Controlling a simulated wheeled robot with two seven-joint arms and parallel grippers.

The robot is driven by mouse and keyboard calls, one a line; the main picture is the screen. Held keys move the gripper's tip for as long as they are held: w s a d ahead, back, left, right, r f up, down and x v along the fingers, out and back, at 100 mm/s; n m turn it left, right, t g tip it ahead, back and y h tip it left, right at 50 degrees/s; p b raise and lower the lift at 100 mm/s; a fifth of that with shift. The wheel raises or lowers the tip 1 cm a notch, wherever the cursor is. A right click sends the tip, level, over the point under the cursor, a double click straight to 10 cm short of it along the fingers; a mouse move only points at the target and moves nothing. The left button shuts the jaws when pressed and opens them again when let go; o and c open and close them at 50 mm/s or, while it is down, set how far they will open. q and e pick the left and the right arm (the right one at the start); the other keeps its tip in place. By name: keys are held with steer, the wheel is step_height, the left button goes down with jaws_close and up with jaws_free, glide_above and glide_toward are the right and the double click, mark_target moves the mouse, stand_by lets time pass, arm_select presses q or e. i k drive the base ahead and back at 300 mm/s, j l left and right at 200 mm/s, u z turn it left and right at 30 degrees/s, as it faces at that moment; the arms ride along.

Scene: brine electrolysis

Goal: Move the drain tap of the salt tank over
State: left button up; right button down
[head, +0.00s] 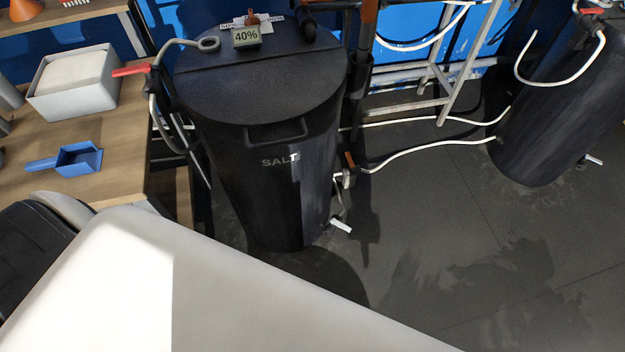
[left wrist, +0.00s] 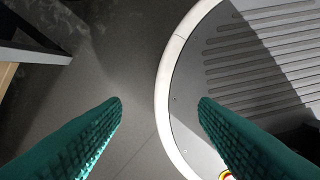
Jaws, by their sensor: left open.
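The salt tank (head: 262,185) is a tall black tub marked SALT, standing on the dark floor in the head view. A small white drain tap (head: 341,226) sticks out low on its right side. Higher on that side, a valve with an orange handle (head: 349,161) joins a white hose. My left gripper (left wrist: 160,100) shows in the left wrist view, its two teal fingers wide apart with nothing between them. That view shows floor and no tap. My left gripper is not visible in the head view, and my right gripper is in neither view.
A wooden bench (head: 125,185) with a white box (head: 72,85) and blue scoop (head: 78,158) stands left of the tank. A second black tank (head: 555,110) stands right, linked by white hoses (head: 430,148). The floor (head: 450,240) between and in front is clear.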

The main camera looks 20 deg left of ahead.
mark_target(333, 221)
steer(key=k+j+u, duration=0.3)
steer(key=k, duration=0.2)
steer(key=l+u, duration=0.1)
steer(key=u, duration=0.3)
steer(key=i+l+u, duration=0.15)
steer(key=l+u, duration=0.3)
steer(key=i+l+u, duration=0.15)
steer(key=l+u, duration=0.35)
steer(key=i+l+u, duration=0.2)
steer(key=l, duration=1.1)
steer(key=k+j, duration=0.05)
steer(key=k, duration=0.05)
